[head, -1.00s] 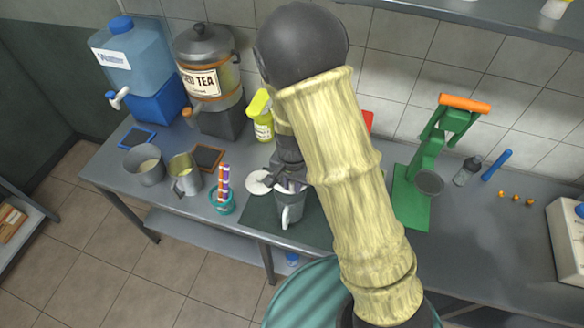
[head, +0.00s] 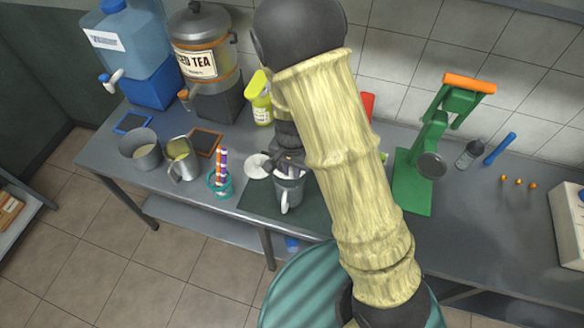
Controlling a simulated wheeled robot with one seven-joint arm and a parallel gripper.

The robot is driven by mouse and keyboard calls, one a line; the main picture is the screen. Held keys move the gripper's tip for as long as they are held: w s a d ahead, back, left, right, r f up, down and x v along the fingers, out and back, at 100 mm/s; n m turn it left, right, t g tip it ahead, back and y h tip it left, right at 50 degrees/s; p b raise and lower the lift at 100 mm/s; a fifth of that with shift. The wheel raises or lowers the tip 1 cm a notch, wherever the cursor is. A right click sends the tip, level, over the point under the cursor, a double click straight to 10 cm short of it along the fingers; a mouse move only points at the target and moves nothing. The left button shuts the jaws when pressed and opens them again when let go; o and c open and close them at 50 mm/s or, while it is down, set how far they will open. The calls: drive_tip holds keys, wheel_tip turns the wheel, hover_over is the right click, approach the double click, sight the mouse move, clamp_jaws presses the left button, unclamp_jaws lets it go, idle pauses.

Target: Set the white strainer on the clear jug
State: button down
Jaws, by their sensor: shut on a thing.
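The clear jug (head: 289,195), greyish with a pale handle facing the front, stands upright on a dark mat (head: 257,204). My gripper (head: 288,166) is right above the jug's mouth, partly hidden by my arm. It is shut on the white strainer (head: 291,174), of which only a pale sliver shows at the jug's mouth. I cannot tell whether the strainer touches the rim.
A teal cup with striped straws (head: 221,184), a metal pitcher (head: 183,168) and a pot (head: 141,152) stand to the left. A yellow bottle (head: 261,108) is behind. A green press (head: 414,178) stands right of my arm. A teal ribbed bin (head: 298,285) is in front.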

drive_tip(key=shift+f+b, duration=2.2)
drive_tip(key=shift+f, duration=0.8)
drive_tip(key=shift+s+f, duration=0.1)
drive_tip(key=shift+s, duration=0.05)
drive_tip(key=c, duration=0.8)
unclamp_jaws()
drive_tip(key=shift+o, duration=0.2)
